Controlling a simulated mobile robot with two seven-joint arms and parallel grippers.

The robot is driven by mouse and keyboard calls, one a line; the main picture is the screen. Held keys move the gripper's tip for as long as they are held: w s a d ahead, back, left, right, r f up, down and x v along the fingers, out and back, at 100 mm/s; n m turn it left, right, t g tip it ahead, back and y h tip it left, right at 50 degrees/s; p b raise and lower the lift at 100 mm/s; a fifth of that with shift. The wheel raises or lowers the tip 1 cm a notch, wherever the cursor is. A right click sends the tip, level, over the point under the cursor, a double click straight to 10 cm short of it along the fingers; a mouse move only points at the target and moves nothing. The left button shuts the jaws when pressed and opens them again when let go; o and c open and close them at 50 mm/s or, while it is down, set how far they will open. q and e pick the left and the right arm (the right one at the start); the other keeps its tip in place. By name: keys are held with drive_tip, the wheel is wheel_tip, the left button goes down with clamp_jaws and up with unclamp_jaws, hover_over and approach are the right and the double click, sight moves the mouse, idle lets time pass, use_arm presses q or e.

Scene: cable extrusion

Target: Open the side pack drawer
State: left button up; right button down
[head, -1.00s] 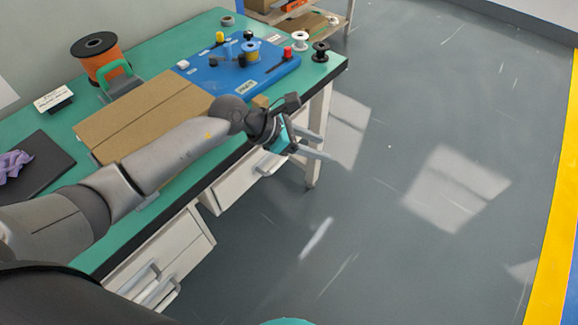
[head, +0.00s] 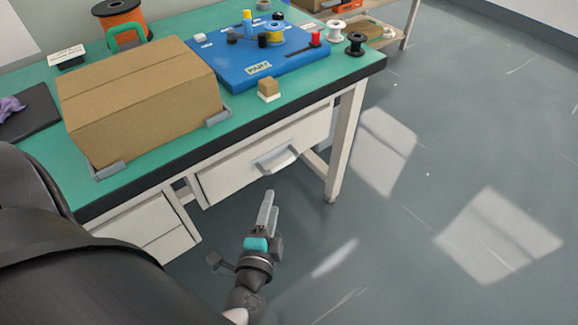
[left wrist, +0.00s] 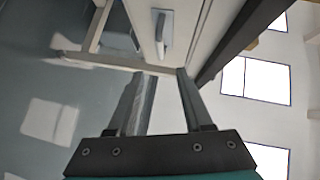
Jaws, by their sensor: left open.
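A white drawer (head: 228,172) with a grey bar handle (head: 276,159) sits under the right part of the green-topped bench (head: 190,160). It looks closed. My left gripper (head: 268,200) is in front of and below this drawer, apart from the handle, with its fingers pointing up toward it. In the left wrist view the open, empty fingers (left wrist: 160,76) point toward the drawer front (left wrist: 144,25), and the handle (left wrist: 163,32) lies beyond their tips. A second white drawer unit (head: 150,228) stands under the bench further left. My right gripper is not in view.
A cardboard box (head: 150,105) lies on the bench. A blue board (head: 250,62) with spools and small parts is behind it to the right. A bench leg (head: 346,140) stands right of the drawer. The grey floor (head: 400,240) in front is clear.

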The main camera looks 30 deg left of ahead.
sight(281, 168)
use_arm(q)
drive_tip(key=b+x, duration=0.1)
drive_tip(key=x, duration=1.2)
drive_tip(key=shift+w+a+f+b, duration=0.1)
drive_tip(key=shift+w+b, duration=0.2)
drive_tip(key=shift+w+a+f, duration=0.15)
drive_tip(key=shift+w+a, duration=0.1)
drive_tip(key=shift+w, duration=0.35)
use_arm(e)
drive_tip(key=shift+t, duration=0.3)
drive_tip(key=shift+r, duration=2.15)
use_arm(q)
clamp_jaws()
